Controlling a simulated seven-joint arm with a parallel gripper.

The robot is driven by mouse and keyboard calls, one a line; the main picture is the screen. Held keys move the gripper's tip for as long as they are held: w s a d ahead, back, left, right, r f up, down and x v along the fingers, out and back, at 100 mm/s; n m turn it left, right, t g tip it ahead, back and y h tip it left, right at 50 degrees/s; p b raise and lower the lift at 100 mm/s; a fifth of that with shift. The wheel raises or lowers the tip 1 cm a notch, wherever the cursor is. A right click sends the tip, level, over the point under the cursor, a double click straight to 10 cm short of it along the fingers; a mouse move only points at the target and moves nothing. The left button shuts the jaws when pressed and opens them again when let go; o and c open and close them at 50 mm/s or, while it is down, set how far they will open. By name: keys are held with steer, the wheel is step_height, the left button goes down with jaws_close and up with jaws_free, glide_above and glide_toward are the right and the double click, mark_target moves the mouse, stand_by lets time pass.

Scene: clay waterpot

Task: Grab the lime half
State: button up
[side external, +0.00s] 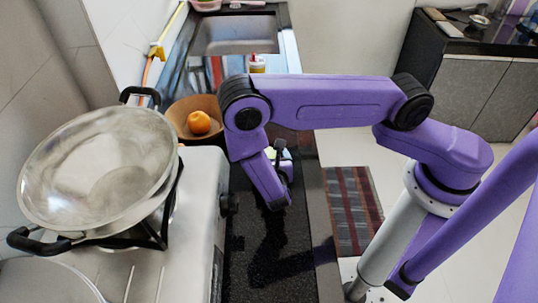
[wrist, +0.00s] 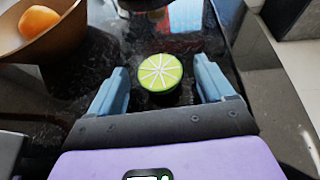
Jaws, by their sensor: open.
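The lime half (wrist: 159,73) lies on the black countertop in the wrist view, its pale green cut face with white spokes turned up. My gripper (wrist: 163,82) is open, with one blue finger on each side of the lime half in the picture. I cannot tell how far the fingertips are above the counter. In the side external view my gripper (side external: 280,155) is over the counter, mostly behind my own arm. A small yellow-green patch shows beside it there, but it is too small to make out clearly.
A brown bowl (side external: 180,109) holding an orange (side external: 199,122) stands behind and left of my gripper. A large metal wok (side external: 95,165) sits on the stove (side external: 200,200) at left. A sink (side external: 235,35) is at the back. The black counter (side external: 262,265) is clear in front.

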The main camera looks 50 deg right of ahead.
steer(key=c, duration=1.1)
steer(key=shift+r, duration=0.1)
